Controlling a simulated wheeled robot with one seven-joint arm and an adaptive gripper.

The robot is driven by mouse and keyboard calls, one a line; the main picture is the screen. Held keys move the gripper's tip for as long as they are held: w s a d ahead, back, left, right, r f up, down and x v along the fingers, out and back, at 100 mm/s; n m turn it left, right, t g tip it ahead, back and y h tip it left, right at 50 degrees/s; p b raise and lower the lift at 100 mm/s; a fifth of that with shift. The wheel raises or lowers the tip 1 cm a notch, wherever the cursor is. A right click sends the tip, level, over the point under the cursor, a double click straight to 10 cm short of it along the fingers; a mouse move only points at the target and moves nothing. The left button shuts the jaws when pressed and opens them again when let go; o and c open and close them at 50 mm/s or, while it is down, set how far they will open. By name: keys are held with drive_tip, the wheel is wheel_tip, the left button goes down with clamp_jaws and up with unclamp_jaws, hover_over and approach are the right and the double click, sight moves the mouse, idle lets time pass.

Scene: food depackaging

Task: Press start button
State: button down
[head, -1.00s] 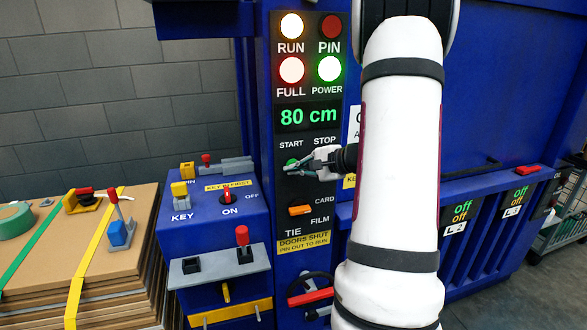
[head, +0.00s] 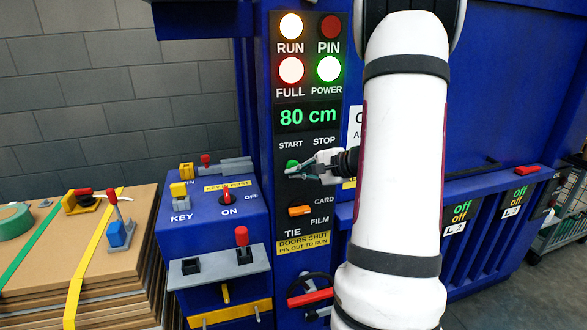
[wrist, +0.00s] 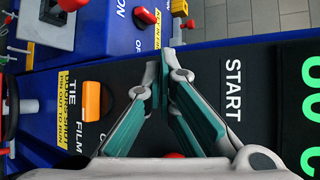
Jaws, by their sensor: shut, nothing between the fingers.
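The green start button (head: 292,163) is on the black control panel under the START label, partly covered by my fingers in the head view. My gripper (head: 288,174) is shut and empty, with its fingertips just in front of and slightly below the button; I cannot tell whether they touch it. In the wrist view my gripper (wrist: 158,58) has its fingers together at the tips, beside the START label (wrist: 233,90). The green button cannot be made out there. A red button (wrist: 172,155) shows partly behind the fingers, near the palm.
The RUN lamp (head: 291,27) glows, FULL and POWER are lit, and PIN is dark red. The display (head: 308,116) reads 80 cm. An orange CARD/FILM switch (head: 300,211) lies below my gripper. A blue key box (head: 190,237) juts out at left.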

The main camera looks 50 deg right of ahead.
drive_tip(key=s+a, duration=0.1)
drive_tip(key=s, duration=0.2)
drive_tip(key=s+a, duration=0.1)
drive_tip(key=shift+s+a, duration=0.15)
drive_tip(key=shift+a, duration=0.2)
idle(0.3)
idle(0.4)
drive_tip(key=a+r+n+g+y, duration=0.2)
drive_tip(key=a+r+n+g, duration=0.15)
drive_tip(key=a, duration=0.75)
drive_tip(key=a+r+n+g+y, duration=0.2)
drive_tip(key=a+n, duration=0.3)
drive_tip(key=a, duration=0.6)
drive_tip(key=s+a+r+n+g+h, duration=0.1)
drive_tip(key=s+a+r+n+h, duration=0.1)
drive_tip(key=s+a+n, duration=0.3)
drive_tip(key=s+a+r+n+h, duration=0.3)
drive_tip(key=s+a+n, duration=0.2)
drive_tip(key=s, duration=0.3)
drive_tip(key=shift+s+a+n+g+h, duration=0.25)
drive_tip(key=shift+a+n+g+h, duration=0.15)
drive_tip(key=shift+n, duration=0.35)
